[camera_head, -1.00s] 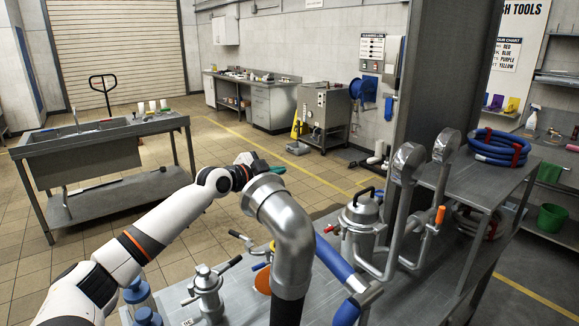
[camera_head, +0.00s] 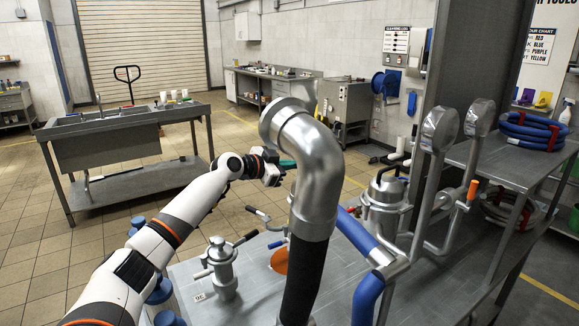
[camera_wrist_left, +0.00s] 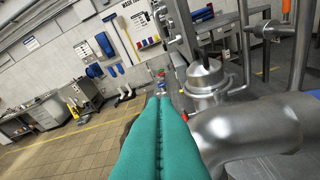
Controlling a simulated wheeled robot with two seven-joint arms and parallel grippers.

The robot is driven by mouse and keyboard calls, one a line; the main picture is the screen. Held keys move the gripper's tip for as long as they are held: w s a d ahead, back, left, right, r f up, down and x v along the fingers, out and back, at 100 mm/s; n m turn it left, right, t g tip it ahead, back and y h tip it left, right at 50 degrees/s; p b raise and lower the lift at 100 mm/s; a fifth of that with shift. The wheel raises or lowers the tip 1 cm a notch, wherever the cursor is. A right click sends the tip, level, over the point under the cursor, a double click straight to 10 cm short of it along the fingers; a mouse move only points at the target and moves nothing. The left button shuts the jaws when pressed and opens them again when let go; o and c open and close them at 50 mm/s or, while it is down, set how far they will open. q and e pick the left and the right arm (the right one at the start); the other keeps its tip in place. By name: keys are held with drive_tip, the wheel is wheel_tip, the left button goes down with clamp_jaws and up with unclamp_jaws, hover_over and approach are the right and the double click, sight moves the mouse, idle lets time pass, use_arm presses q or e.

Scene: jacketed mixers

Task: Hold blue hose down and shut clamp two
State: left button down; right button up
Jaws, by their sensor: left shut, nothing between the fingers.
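My left gripper (camera_head: 284,165) has teal fingers, partly hidden behind a large steel pipe elbow (camera_head: 315,165). In the left wrist view the fingers (camera_wrist_left: 158,98) are shut together with nothing between them. The blue hose (camera_head: 357,233) runs to a steel coupling (camera_head: 385,264) on the bench, right of the elbow. It is apart from my fingers. I cannot tell which part is clamp two. My right gripper is out of view.
A steel lidded vessel (camera_head: 385,205) and gauge pipes (camera_head: 438,135) stand on the right of the bench. A small steel valve body (camera_head: 223,272) stands front left. A sink table (camera_head: 105,150) stands beyond.

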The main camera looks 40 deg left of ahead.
use_arm(q)
drive_tip(key=b+v, duration=0.5)
drive_tip(key=v, duration=0.7)
drive_tip(key=shift+b, duration=0.3)
